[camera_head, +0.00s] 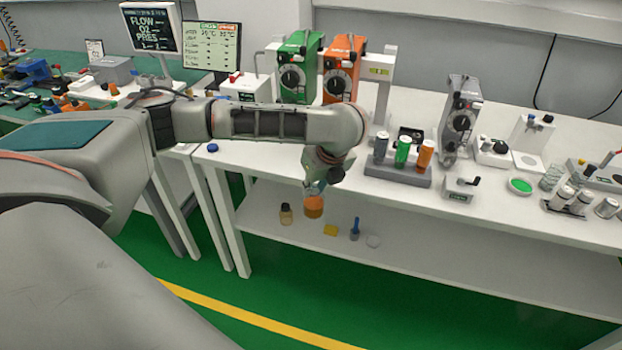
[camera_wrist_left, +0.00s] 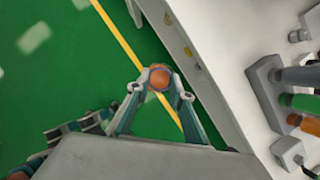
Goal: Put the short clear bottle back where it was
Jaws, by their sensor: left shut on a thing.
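My left gripper (camera_head: 315,186) reaches down in front of the white bench's front edge and is shut on a short bottle with an orange body (camera_head: 313,207). This looks like the short clear bottle with orange contents. In the left wrist view, its round orange top (camera_wrist_left: 160,78) sits between the fingertips (camera_wrist_left: 158,72). In the head view it hangs in front of the lower shelf (camera_head: 420,262); I cannot tell whether it touches the shelf. The gripper hides its upper part. My right gripper is not in view.
On the lower shelf are a small amber bottle with a dark cap (camera_head: 286,214), a yellow block (camera_head: 331,230), a blue-handled item (camera_head: 354,229) and a pale disc (camera_head: 373,241). The bench top above holds a grey rack of cylinders (camera_head: 398,176). The shelf's right part is bare.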

